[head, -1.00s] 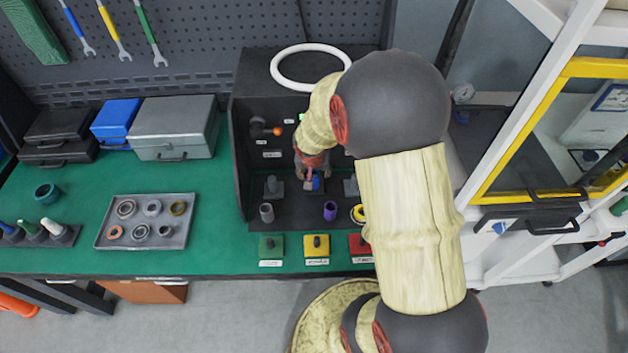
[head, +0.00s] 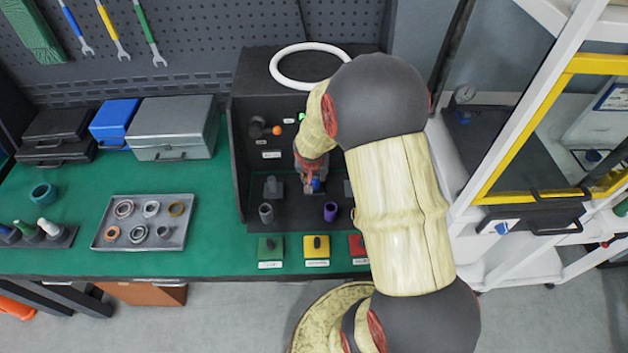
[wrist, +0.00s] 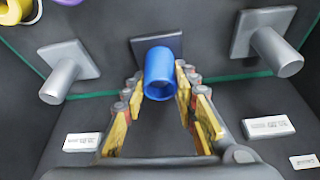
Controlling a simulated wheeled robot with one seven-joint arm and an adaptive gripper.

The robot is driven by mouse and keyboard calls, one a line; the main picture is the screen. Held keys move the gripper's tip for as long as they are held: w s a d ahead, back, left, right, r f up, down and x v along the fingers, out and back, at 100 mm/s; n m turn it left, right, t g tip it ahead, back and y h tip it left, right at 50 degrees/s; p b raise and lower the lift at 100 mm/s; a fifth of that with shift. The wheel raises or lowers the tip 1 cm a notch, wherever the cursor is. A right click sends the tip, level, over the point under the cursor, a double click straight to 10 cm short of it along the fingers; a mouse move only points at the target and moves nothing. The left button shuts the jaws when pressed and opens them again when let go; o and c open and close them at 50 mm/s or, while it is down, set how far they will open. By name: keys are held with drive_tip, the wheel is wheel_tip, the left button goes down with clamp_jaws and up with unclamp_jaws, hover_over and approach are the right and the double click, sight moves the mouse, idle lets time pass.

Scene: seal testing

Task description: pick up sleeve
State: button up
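A blue sleeve (wrist: 163,72) sits in front of the dark square plate of the middle holder in the wrist view. It is small and partly covered in the head view (head: 316,184). My gripper (wrist: 161,84) has its two yellow-padded fingers apart, one on each side of the sleeve's near end. I cannot tell whether either pad touches it. In the head view my gripper (head: 310,184) is inside the black test booth, pointing down at the middle holder.
Bare grey pegs on plates flank the sleeve, left (wrist: 65,75) and right (wrist: 275,50). A grey cylinder (head: 266,213) and a purple one (head: 330,211) stand toward the booth's front. The booth's left wall (head: 238,160) rises beside my gripper. A tray (head: 185,240) of rings lies left.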

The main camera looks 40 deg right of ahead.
drive_tip(key=c, duration=0.6)
clamp_jaws()
drive_tip(key=shift+r, duration=0.15)
